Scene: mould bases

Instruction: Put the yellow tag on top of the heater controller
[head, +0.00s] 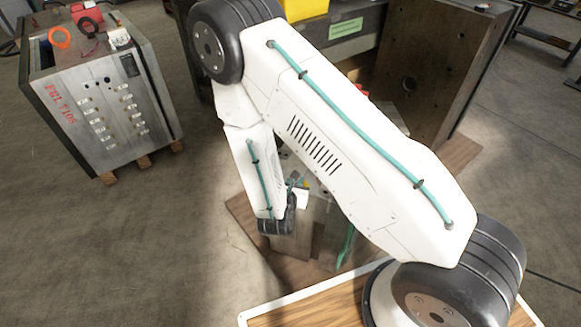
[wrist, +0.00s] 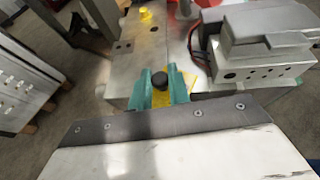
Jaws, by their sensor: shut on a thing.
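My gripper (wrist: 161,88) shows in the wrist view with two teal fingers shut on the yellow tag (wrist: 160,99). A round black knob stands between the fingers, and a bit of yellow also shows just right of them. The grey box that looks like the heater controller (wrist: 262,42) is to the right of my gripper, with a row of holes in its front and dark leads at its left. The tag is apart from it, to its left. In the head view my arm hides most of this area, and I cannot make out the tag or controller there.
A steel mould block (wrist: 128,62) with holes lies beyond my fingers, with a small yellow piece (wrist: 146,12) on it. A red object (wrist: 185,9) is at the far edge. Another mould base (head: 110,105) stands at left, a tall dark plate (head: 435,70) at back right.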

